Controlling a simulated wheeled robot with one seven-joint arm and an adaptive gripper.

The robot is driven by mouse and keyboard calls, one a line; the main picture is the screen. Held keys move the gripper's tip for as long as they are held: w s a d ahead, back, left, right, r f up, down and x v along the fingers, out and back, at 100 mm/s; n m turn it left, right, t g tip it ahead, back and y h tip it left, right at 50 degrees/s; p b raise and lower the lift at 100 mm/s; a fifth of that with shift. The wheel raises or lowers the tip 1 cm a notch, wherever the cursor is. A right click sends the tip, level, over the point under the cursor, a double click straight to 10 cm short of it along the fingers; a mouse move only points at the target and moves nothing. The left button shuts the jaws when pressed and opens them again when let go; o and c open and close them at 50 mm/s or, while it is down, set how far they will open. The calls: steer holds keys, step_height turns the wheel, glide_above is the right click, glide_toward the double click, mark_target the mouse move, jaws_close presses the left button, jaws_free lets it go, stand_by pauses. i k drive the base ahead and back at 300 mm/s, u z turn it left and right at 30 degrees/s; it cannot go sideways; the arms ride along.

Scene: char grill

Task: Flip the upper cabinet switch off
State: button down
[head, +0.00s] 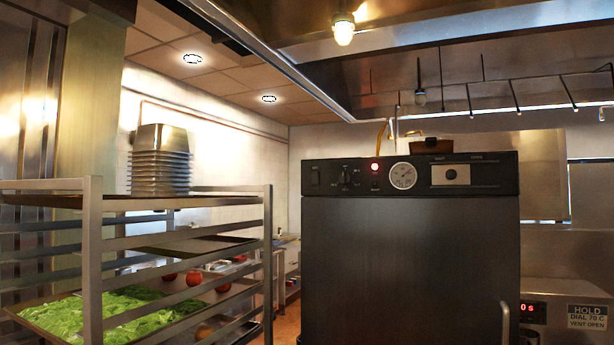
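A dark holding cabinet (410,265) stands right of centre, with a black control panel along its top. A small dark switch (315,178) sits at the panel's left end; its on or off position is too small to tell. Right of it are a black knob (345,177), a lit red indicator lamp (376,166) and a round white dial gauge (403,176). A pale plate with a dark round knob (450,174) is at the panel's right. My gripper is not in view.
A metal tray rack (92,260) with greens (120,310) and stacked pans (160,160) stands at left. A brown pan (431,146) sits on the cabinet. A vertical handle (505,322) is at its lower right. A HOLD label (587,316) is beyond it.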

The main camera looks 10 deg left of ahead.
mark_target(313, 175)
steer(key=u, duration=1)
steer(key=i, duration=0.7)
steer(key=z, duration=0.9)
